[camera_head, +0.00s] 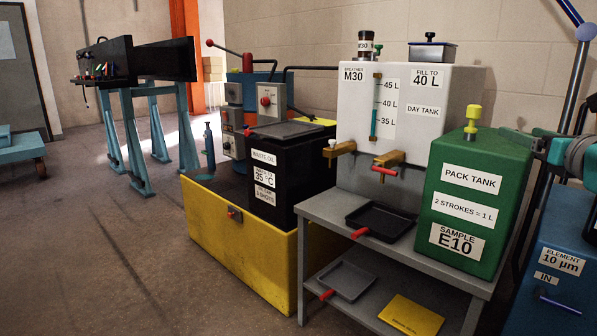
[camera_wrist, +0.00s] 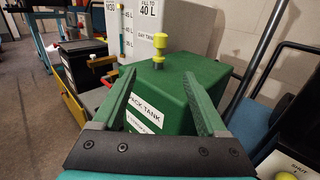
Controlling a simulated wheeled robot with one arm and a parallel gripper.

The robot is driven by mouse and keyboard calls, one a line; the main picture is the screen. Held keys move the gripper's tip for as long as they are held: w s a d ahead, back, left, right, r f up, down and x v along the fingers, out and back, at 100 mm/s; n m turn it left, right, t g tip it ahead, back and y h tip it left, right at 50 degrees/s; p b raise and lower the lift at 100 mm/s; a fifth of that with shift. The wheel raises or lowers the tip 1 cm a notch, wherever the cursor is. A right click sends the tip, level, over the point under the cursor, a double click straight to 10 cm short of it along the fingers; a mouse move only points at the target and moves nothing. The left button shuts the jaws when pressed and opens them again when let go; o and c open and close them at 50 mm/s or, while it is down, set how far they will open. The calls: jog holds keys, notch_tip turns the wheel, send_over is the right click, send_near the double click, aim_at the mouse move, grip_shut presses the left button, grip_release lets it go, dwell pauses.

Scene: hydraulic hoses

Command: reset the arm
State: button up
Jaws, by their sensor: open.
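My gripper (camera_wrist: 159,73) shows in the wrist view with its two green fingers spread apart and nothing between them. It faces the green pack tank (camera_wrist: 175,88), which has a yellow knob (camera_wrist: 159,46) on top. In the head view, part of my teal arm and gripper shows at the right edge, beside the pack tank (camera_head: 468,200). The yellow knob (camera_head: 473,115) stands free on that tank. I cannot tell whether the fingers touch the tank.
A blue filter unit (camera_head: 555,260) is at right. Open floor (camera_head: 110,270) lies at left.

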jog(key=a+f+n+g+y, duration=0.2)
jog(key=a+f+n, duration=0.35)
jog(key=a, duration=0.45)
jog(key=a+f+n+g+y, duration=0.3)
jog(key=a+f+n, duration=0.25)
jog(key=a, duration=0.35)
jog(key=a+f+n+g+y, duration=0.2)
jog(key=a+f+n, duration=0.2)
jog(key=a+n, duration=0.45)
jog(key=s+a+f+n+g, duration=0.65)
jog(key=s+a+f, duration=0.3)
jog(key=f, duration=0.25)
jog(key=s+d+f+n+g+h, duration=0.2)
jog(key=s+f+n, duration=0.3)
jog(key=s, duration=0.5)
jog(key=s+d+f+n+g+h, duration=0.2)
jog(key=s+f+n+g, duration=0.2)
jog(key=s, duration=0.6)
notch_tip(320, 180, down, 2)
jog(key=shift+s+d+f+n+h, duration=0.2)
jog(key=shift+d+n+h, duration=0.15)
jog(key=shift+n, duration=0.85)
